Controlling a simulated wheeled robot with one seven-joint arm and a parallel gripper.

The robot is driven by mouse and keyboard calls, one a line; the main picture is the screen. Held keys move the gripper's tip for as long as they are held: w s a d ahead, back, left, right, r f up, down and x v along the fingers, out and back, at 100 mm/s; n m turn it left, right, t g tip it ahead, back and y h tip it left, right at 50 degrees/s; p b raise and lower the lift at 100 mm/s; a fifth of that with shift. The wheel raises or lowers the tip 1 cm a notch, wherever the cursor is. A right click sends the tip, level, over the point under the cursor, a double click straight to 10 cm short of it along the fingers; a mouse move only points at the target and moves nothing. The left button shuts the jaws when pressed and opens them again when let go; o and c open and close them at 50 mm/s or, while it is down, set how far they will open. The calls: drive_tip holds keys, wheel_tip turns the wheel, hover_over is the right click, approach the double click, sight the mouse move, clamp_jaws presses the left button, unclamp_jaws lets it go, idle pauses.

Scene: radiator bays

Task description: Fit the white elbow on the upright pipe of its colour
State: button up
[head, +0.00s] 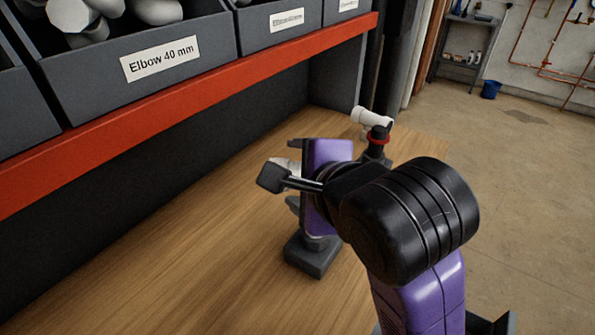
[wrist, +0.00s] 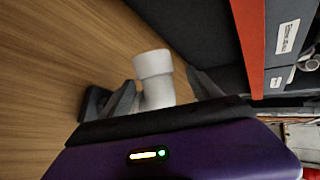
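A white elbow (wrist: 154,66) stands between the two fingers of my gripper (wrist: 160,88) in the wrist view. A gap shows between it and the right finger, so the fingers look open around it. In the head view the elbow (head: 284,164) shows partly, beside my purple gripper (head: 291,174), whose fingers point left above the bench. A second white fitting (head: 368,117) shows beyond my arm, by a black part with a red ring (head: 378,135); its lower end is hidden. I cannot make out an upright white pipe clearly.
A dark block (head: 312,258) sits on the wooden bench (head: 190,240) below my gripper. A red shelf edge (head: 190,108) with grey bins (head: 145,65), one labelled Elbow 40 mm, runs along the left. The bench front is clear. Concrete floor lies right.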

drive_tip(key=shift+s+r, duration=0.1)
drive_tip(key=v, duration=0.7)
drive_tip(key=shift+s+p, duration=0.25)
drive_tip(key=shift+p, duration=0.2)
drive_tip(key=shift+d+r, duration=0.1)
drive_tip(key=shift+d, duration=0.1)
